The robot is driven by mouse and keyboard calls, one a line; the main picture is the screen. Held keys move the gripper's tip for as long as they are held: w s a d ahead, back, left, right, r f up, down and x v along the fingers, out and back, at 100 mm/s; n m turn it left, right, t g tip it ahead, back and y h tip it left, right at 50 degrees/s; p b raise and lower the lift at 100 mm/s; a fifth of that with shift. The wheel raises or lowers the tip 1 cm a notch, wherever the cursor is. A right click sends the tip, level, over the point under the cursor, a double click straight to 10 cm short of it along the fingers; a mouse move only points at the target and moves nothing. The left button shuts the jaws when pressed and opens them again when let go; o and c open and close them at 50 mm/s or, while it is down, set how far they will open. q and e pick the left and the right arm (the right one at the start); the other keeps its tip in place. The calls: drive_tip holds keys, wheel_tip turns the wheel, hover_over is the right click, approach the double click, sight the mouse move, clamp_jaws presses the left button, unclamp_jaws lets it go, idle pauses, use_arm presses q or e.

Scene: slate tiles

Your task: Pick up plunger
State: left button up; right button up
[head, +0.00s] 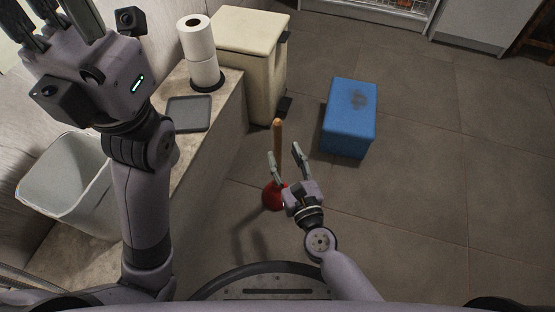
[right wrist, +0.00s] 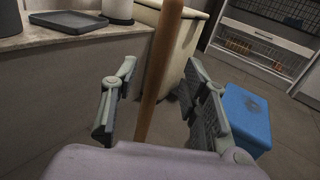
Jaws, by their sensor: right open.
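The plunger (head: 278,137) stands upright on the floor, with a wooden handle and a red cup (head: 271,197). My right gripper (head: 284,153) is open near the handle. In the right wrist view the handle (right wrist: 161,75) rises between the two open fingers (right wrist: 160,100), apart from both. The cup is hidden in that view and partly covered by my gripper in the head view. My left gripper (head: 52,18) is raised at the upper left, away from the plunger, with its fingertips cut off by the frame edge.
A blue box (head: 349,120) stands right of the plunger. A cream bin (head: 243,55) stands behind it. A stone ledge (head: 217,105) at left holds a grey tray (head: 189,113) and paper rolls (head: 197,40). A white bin (head: 65,180) is at far left. The tiled floor at right is clear.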

sight(279, 141)
drive_tip(key=shift+r+x, duration=0.15)
drive_tip(key=shift+x, duration=1.4)
drive_tip(key=shift+r+x, duration=0.15)
drive_tip(key=shift+x, duration=1.45)
clamp_jaws()
